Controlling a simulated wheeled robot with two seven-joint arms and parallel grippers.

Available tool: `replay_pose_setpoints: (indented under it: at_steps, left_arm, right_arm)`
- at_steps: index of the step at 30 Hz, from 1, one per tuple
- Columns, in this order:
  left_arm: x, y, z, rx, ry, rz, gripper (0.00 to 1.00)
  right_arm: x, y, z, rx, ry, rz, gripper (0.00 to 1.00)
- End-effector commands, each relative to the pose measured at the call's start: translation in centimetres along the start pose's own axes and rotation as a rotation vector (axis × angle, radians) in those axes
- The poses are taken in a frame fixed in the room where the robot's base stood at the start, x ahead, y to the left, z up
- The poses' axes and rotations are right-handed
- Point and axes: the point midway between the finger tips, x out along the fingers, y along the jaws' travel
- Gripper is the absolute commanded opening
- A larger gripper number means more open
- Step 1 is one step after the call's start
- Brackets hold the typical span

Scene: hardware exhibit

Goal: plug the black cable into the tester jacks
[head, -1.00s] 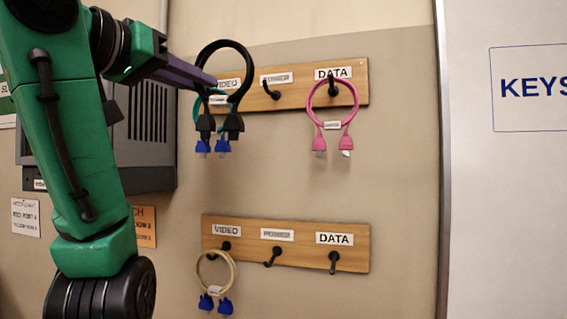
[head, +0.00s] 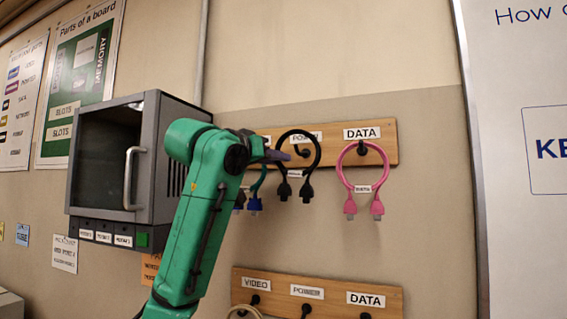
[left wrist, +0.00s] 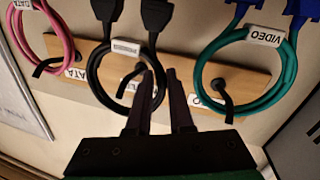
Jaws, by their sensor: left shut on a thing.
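The black cable (head: 281,148) is a loop with two black plugs hanging down, in front of the upper rack's POWER place. It also shows in the left wrist view (left wrist: 93,72), with a white label. My left gripper (head: 279,155) has its fingers shut on the left side of this loop; it also shows in the left wrist view (left wrist: 159,73). The POWER hook shows inside the loop; I cannot tell whether the loop rests on it. A grey box (head: 152,165), seemingly the tester, has small labels along its lower front; its jacks are too small to make out.
A pink cable (head: 344,178) hangs at the upper DATA hook. A teal cable with blue plugs (head: 255,204) hangs left, partly behind my arm; it is clearer in the left wrist view (left wrist: 204,62). The lower rack (head: 272,273) holds a pale cable (head: 243,312).

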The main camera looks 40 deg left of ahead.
Motion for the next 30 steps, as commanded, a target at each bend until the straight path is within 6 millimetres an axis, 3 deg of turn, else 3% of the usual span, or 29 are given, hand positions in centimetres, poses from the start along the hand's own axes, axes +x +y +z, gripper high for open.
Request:
replay_pose_setpoints:
  at_steps: [4,7,17,18,19,20,30]
  left_arm:
    - [2.7,0.1,-0.4,0.000,-0.006,-0.002,0.00]
    - [2.6,-0.6,2.3,0.006,-0.002,-0.005,0.00]
    - [2.6,-0.7,3.3,0.001,-0.003,-0.001,0.00]
    - [2.6,-0.7,3.3,0.001,-0.005,-0.001,0.35]
    - [2.6,-0.7,3.3,0.001,-0.004,-0.001,0.46]
    - [2.6,-0.7,3.3,0.001,-0.004,-0.001,0.50]
    - [2.6,-0.8,3.3,0.001,-0.002,-0.002,0.50]
  right_arm:
    - [-2.0,0.0,0.1,0.000,-0.005,-0.001,0.51]
    - [-1.2,-0.1,0.4,0.000,-0.009,-0.001,0.51]
    - [-1.6,-0.1,0.4,-0.001,-0.009,-0.002,0.51]
    - [-1.6,-0.1,0.4,-0.001,-0.009,-0.002,0.51]
    - [-1.6,-0.1,0.4,-0.001,-0.009,-0.002,0.51]
    - [-1.6,-0.1,0.4,-0.001,-0.009,-0.003,0.51]
    - [-1.6,-0.3,0.3,0.000,-0.008,-0.004,0.51]
